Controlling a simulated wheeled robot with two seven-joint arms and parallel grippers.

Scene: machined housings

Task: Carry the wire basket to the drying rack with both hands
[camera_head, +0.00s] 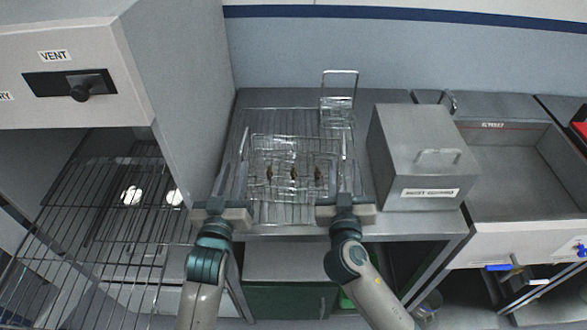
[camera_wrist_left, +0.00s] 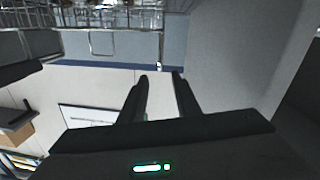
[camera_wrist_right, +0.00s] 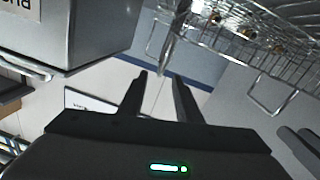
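The wire basket (camera_head: 293,165) is a shallow mesh tray with several small brown pieces in it. In the head view it overlaps a wire rack (camera_head: 285,115) on the metal counter; I cannot tell if it touches it. Upright wire handles stand at its two sides. My left gripper (camera_head: 236,170) is at its left side and my right gripper (camera_head: 346,172) at its right side. Both have their fingers apart with nothing between them. In the right wrist view the basket (camera_wrist_right: 245,35) is at upper right. In the left wrist view wirework shows along the top.
A grey metal box with a handle (camera_head: 420,165) stands close to the right of the basket. An upright wire frame (camera_head: 339,95) is behind it. At left is a cabinet marked VENT (camera_head: 75,60), with a dark grid shelf (camera_head: 100,215) below. A sink (camera_head: 520,170) is at right.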

